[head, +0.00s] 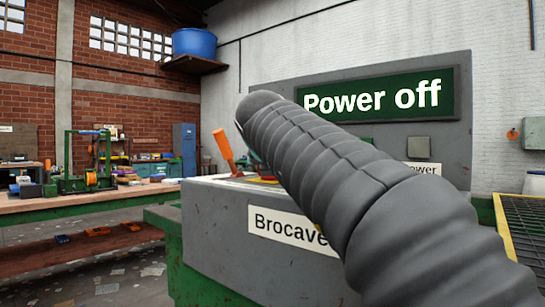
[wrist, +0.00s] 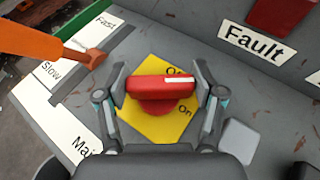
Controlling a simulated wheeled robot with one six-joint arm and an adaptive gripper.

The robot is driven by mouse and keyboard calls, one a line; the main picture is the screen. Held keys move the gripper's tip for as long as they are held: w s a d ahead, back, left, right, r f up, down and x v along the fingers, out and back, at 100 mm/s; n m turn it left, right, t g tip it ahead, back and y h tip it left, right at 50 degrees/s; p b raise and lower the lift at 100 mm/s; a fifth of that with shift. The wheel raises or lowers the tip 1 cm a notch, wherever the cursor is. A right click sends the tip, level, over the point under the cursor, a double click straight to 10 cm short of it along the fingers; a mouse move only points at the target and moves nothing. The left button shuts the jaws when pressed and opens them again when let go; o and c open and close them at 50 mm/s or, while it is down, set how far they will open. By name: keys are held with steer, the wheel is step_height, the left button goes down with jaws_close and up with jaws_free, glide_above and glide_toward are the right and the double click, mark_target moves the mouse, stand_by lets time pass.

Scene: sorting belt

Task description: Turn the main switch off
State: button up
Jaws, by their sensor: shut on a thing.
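The main switch is a red rotary knob (wrist: 150,88) on a yellow plate (wrist: 150,128) in the wrist view. The plate carries the words "Off", partly covered by the knob, and "On". The knob's bar lies across the picture, its white mark at the right end near "Off". My gripper (wrist: 161,84) is shut on the knob, one finger at each end of the bar. In the head view my grey arm hides the gripper and most of the switch. A green panel (head: 380,92) there reads "Power off".
An orange lever (wrist: 40,42) stands left of the switch beside "Fast" and "Slow" labels; it also shows in the head view (head: 223,145). A "Fault" label (wrist: 256,44) and a red part (wrist: 283,15) are at upper right. A grey block (wrist: 239,140) sits right of my gripper.

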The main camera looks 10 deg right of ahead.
steer(key=shift+r+n+y+p, duration=0.1)
steer(key=shift+n+y+p, duration=0.5)
steer(key=shift+y+p, duration=0.15)
steer(key=shift+n+y+p, duration=0.3)
steer(key=shift+n+y, duration=0.05)
steer(key=shift+n, duration=0.05)
steer(key=o, duration=1.2)
steer(key=shift+c, duration=0.2)
steer(key=v, duration=1.1)
steer(key=shift+s+a, duration=0.1)
steer(key=shift+s, duration=0.4)
